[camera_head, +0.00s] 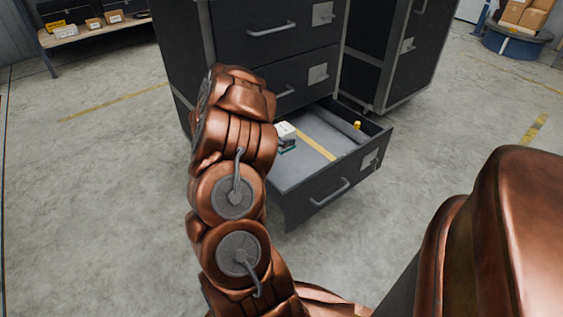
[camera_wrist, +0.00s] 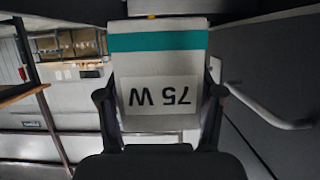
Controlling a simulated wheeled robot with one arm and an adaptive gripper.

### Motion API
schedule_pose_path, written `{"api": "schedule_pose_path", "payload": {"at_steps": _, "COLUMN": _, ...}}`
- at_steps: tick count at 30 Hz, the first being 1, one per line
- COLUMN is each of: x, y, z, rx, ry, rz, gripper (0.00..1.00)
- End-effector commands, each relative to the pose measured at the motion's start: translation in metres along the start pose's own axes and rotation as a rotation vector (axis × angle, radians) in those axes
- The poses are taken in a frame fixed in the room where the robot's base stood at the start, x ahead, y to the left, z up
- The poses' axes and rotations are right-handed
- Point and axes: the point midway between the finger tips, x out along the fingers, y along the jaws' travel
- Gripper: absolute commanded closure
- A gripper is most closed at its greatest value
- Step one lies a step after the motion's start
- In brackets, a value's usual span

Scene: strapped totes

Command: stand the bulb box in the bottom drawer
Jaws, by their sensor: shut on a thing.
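The bulb box (camera_head: 287,132) is white with a teal band. In the wrist view the bulb box (camera_wrist: 160,65) shows a "75 W" label, upside down in the picture. My gripper (camera_wrist: 160,94) is shut on it, with one finger on each side. In the head view my arm hides the gripper and part of the box. The bottom drawer (camera_head: 331,201) is pulled open, and the box shows over its left part. I cannot tell whether the box touches the drawer floor.
A yellow strip (camera_head: 316,145) crosses the drawer floor, and a small yellow thing (camera_head: 357,126) is at the right side. The dark cabinet (camera_head: 277,45) has shut drawers above. A shelf with boxes (camera_head: 95,24) stands back left. The floor around is clear.

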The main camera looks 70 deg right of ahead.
Motion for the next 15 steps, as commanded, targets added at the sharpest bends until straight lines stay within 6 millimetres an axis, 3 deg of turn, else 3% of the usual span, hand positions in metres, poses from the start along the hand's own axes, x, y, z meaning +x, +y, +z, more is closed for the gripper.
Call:
{"api": "schedule_pose_path", "payload": {"at_steps": 9, "x": 0.019, "y": 0.001, "z": 0.046, "rx": -0.004, "ry": 0.0, "rz": 0.002, "gripper": 0.72}}
{"api": "schedule_pose_path", "payload": {"at_steps": 15, "x": 0.025, "y": 0.001, "z": 0.061, "rx": -0.001, "ry": 0.0, "rz": 0.002, "gripper": 0.72}}
